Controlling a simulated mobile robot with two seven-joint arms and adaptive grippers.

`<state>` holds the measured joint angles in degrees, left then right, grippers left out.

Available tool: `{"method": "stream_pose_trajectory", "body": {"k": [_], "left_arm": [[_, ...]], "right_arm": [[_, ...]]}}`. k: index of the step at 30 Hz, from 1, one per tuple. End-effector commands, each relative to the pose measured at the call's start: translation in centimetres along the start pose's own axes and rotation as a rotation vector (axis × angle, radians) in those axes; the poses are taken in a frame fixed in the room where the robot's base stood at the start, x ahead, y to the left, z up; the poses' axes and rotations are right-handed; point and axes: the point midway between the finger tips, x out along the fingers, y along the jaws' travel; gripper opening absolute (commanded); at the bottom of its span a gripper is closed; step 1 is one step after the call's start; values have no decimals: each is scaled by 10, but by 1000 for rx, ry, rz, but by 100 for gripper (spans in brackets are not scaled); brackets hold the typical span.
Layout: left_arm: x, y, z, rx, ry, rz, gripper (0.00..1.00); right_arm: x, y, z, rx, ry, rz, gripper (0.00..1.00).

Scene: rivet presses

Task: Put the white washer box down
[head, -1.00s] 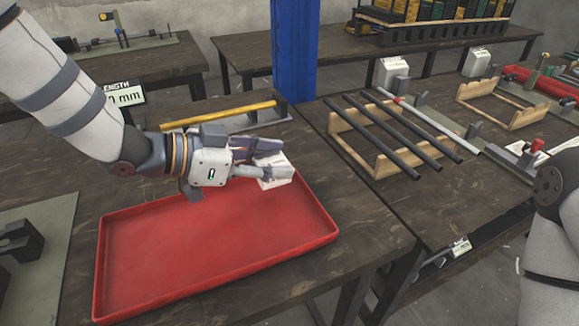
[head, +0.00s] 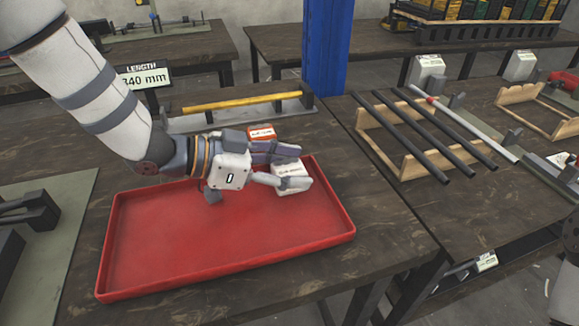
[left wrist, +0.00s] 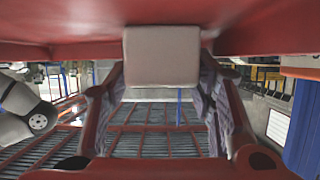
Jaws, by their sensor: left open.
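The white washer box (head: 289,180) is at the far right part of the red tray (head: 230,255), beside the tray's back rim. My left gripper (head: 283,166) is open, with one finger on each side of the box. In the left wrist view the white box (left wrist: 162,55) lies between and just beyond the fingertips, against the red tray surface. The fingers partly hide it in the head view. My right gripper is out of view.
A red box (head: 262,133) stands just behind the left gripper. A yellow bar (head: 240,102) lies on a fixture behind the tray. The front of the tray is empty.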

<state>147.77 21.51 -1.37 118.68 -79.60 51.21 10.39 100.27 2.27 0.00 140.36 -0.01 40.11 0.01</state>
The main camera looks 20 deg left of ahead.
Motion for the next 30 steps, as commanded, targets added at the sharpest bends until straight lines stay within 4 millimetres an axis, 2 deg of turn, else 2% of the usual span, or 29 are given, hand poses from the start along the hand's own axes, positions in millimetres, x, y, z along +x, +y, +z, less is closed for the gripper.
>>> {"method": "stream_pose_trajectory", "body": {"k": [4,12,18,22,30], "left_arm": [[-20,-1,-5,5,3,-5,50],[-80,-1,-8,9,7,-7,50],[-114,-1,-5,6,5,-5,50],[-121,0,-3,2,2,-2,50],[-121,0,-1,-1,0,0,50]], "right_arm": [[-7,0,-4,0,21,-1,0],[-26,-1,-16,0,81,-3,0],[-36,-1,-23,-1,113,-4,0],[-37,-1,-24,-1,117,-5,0],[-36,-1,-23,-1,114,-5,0]]}}
